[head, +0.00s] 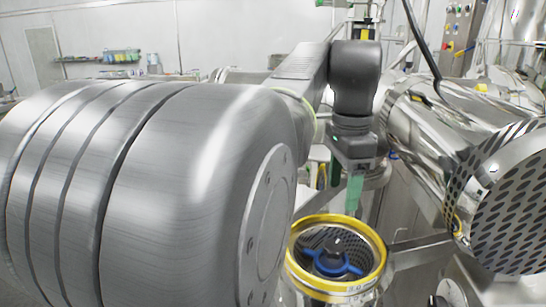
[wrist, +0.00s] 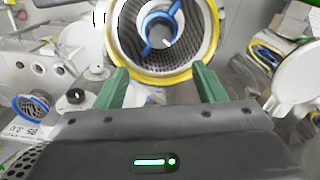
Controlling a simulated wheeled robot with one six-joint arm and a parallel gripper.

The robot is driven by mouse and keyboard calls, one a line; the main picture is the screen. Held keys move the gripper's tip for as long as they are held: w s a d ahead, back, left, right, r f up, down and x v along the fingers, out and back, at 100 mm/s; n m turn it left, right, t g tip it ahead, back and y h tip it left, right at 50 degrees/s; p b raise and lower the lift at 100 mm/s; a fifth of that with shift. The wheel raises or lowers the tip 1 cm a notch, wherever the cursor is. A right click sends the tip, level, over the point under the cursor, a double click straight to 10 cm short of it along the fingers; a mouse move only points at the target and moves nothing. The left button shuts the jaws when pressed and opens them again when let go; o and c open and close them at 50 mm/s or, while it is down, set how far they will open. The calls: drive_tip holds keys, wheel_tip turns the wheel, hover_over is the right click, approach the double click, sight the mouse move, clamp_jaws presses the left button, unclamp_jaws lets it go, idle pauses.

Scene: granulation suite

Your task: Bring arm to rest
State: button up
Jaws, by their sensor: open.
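My arm stretches forward in the head view, its large grey link filling the left half. My gripper (head: 354,192) points down at the far side of a round steel vessel with a yellow rim (head: 374,282). In the wrist view the green fingers of my gripper (wrist: 160,92) stand wide apart with nothing between them. The yellow-rimmed vessel (wrist: 186,79) shows just beyond the fingertips. Inside it are a perforated wall and a blue-armed part with a dark hub (head: 334,262). Whether the fingers touch the rim cannot be told.
A large polished steel cylinder (head: 430,120) and a perforated round plate (head: 505,205) stand close on the right. A shelf with coloured items (head: 120,57) hangs at the back left. In the wrist view a white round lid (wrist: 299,82) is at the right.

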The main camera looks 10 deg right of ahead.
sight(335, 246)
wheel_tip(335, 246, down, 14)
drive_tip(key=shift+r+p, duration=0.25)
drive_tip(key=shift+p, duration=0.35)
drive_tip(key=shift+r, duration=0.15)
